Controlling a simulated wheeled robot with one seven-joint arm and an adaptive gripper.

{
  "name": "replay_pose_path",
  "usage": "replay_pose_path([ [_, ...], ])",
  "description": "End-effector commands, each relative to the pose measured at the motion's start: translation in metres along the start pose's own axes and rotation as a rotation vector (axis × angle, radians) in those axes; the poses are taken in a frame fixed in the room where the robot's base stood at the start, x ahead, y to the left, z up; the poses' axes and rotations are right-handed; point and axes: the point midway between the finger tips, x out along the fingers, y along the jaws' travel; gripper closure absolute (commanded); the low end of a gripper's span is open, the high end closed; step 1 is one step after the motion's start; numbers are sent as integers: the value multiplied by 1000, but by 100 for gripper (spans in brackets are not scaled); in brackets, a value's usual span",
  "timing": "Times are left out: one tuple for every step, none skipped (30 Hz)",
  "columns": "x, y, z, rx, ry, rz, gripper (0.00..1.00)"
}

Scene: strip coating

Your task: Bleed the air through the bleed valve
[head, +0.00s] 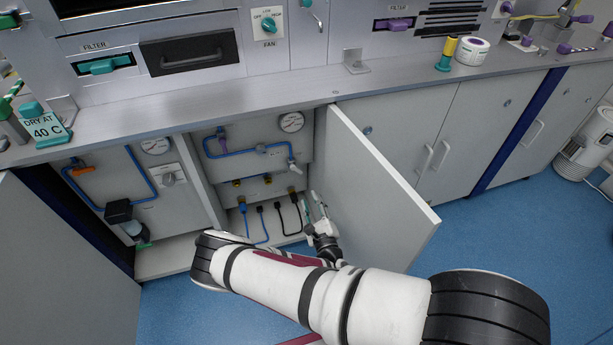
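My gripper (313,207) is at the front of the open right-hand cabinet bay, beside the inner face of its door. Its two fingers look spread apart, with nothing seen between them. Inside this bay a blue pipe (240,153) runs along the back panel below a round gauge (291,122). No label shows which one is the bleed valve.
The open cabinet door (375,190) stands close on the right of my gripper. The left bay holds another blue pipe with an orange handle (80,171) and a gauge (156,145). Black and blue cables (262,222) lie low in the right bay. The counter (240,97) overhangs both bays.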

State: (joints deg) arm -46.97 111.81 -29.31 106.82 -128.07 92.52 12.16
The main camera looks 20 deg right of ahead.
Motion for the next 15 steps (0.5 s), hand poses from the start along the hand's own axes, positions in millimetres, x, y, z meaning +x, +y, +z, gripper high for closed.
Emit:
replay_pose_path([
  [-2,6,-5,-9,-2,23,69],
  [-3,7,-7,-11,-2,32,69],
  [-3,9,-9,-14,-2,40,69],
  [-2,10,-9,-15,-2,43,69],
  [0,10,-10,-15,-3,44,69],
  [3,10,-9,-14,-3,44,69],
  [6,10,-9,-14,-3,42,69],
  [10,10,-10,-13,-2,41,69],
  [16,10,-10,-12,-2,40,69],
  [21,10,-9,-12,-3,40,69],
  [27,10,-9,-12,-4,40,69],
  [34,11,-10,-11,-3,39,69],
  [40,11,-10,-11,-2,39,69],
  [46,11,-10,-12,-3,39,69],
  [55,11,-10,-12,-3,38,69],
])
